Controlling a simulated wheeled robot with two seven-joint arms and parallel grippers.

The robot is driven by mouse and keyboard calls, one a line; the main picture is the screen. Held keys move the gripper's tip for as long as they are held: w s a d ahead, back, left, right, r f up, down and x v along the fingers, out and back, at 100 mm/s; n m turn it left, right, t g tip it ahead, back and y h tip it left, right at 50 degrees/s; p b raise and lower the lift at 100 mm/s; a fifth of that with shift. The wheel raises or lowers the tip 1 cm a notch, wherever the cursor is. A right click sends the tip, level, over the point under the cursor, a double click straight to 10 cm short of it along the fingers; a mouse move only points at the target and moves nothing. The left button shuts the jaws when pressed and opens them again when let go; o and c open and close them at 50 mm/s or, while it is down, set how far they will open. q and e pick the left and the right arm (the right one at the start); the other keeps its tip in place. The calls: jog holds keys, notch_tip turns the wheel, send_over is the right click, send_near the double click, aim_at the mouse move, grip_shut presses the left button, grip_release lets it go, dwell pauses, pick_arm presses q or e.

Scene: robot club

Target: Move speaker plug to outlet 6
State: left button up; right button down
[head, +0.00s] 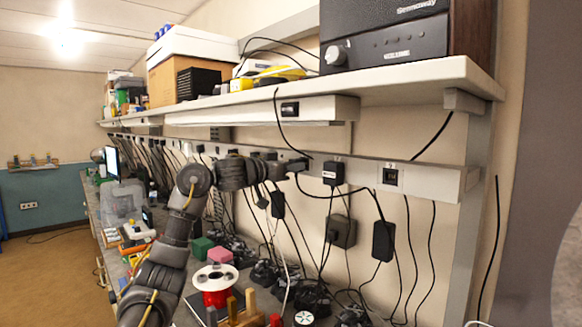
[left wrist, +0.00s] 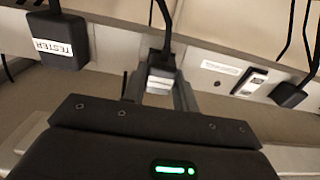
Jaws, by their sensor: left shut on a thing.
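The speaker (head: 385,45), a black box with a knob and a wooden side, stands on the upper shelf. A black cable runs down over the shelf's front to my left gripper (head: 298,165). In the left wrist view my left gripper (left wrist: 160,88) is shut on a dark plug with a white label (left wrist: 160,73), its cable leading up. The plug is close to the outlet strip (head: 430,183); I cannot tell if it touches it. An outlet with a dark socket (left wrist: 252,82) looks empty beside the gripper. My right gripper is out of view.
A black adapter labelled TESTER (left wrist: 60,42) and another black plug (left wrist: 290,94) flank the gripper. A labelled black adapter (head: 333,173) sits in the strip just right of it. Many cables hang below.

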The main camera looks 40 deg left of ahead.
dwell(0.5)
pick_arm(q)
jog(key=shift+w+p, duration=0.45)
jog(key=shift+p, duration=0.05)
dwell(0.4)
jog(key=shift+w+d+p, duration=0.1)
jog(key=shift+w+p, duration=0.2)
jog(key=shift+p, duration=0.45)
dwell(1.1)
jog(key=o, duration=1)
jog(key=shift+w, duration=0.15)
jog(key=shift+s+a+b, duration=0.15)
jog(key=shift+s+b, duration=0.65)
jog(key=shift+s, duration=1)
jog(key=shift+s+a+b, duration=0.2)
jog(key=shift+s+b, duration=0.55)
jog(key=shift+s, duration=1.1)
jog(key=shift+s+a+b, duration=0.15)
jog(key=shift+s+b, duration=0.65)
jog(key=shift+s, duration=1)
